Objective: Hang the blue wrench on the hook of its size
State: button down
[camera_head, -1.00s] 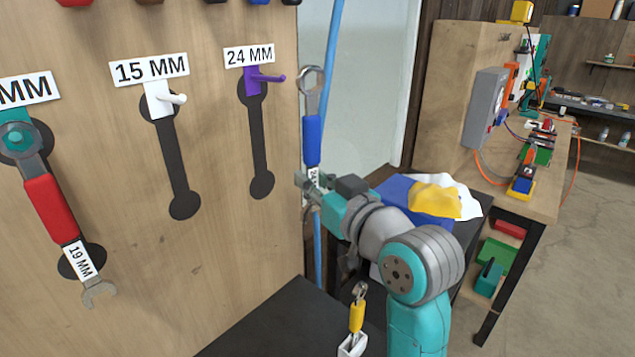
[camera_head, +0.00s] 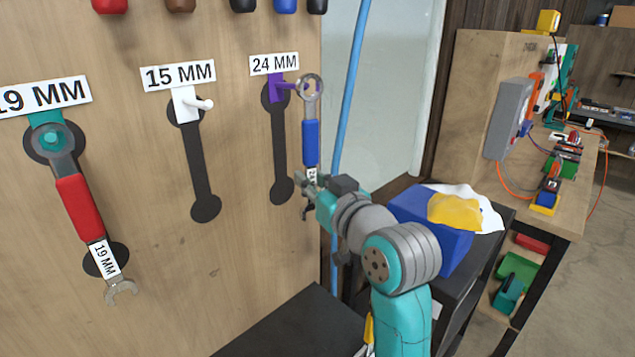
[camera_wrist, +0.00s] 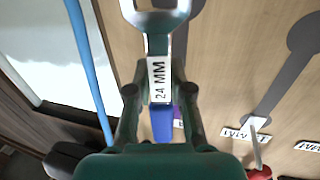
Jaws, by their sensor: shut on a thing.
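The blue wrench (camera_head: 311,142) is upright in my gripper (camera_head: 308,188), ring end up and blue grip below the ring. My gripper is shut on its lower shank, at the white "24 MM" tag (camera_wrist: 159,80) in the wrist view. The open jaw end shows at the top of the wrist view. The purple hook (camera_head: 278,90) sits under the "24 MM" sign (camera_head: 274,64) on the wooden board. The ring overlaps the hook's tip in the head view; I cannot tell whether the tip is inside the ring.
The white hook (camera_head: 187,104) under "15 MM" is empty. A red wrench (camera_head: 76,203) hangs under "19 MM". A blue hose (camera_head: 350,95) runs just right of the wrench. A blue box (camera_head: 425,235) with cloths stands behind my arm.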

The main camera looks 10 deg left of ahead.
jog(key=shift+w+a+f, duration=0.2)
jog(key=shift+w+a, duration=0.45)
jog(key=shift+a, duration=0.15)
jog(key=shift+w+a+f, duration=0.2)
jog(key=shift+w+a, duration=0.4)
jog(key=shift+a, duration=0.2)
jog(key=c, duration=1)
grip_release()
jog(key=shift+f, duration=0.1)
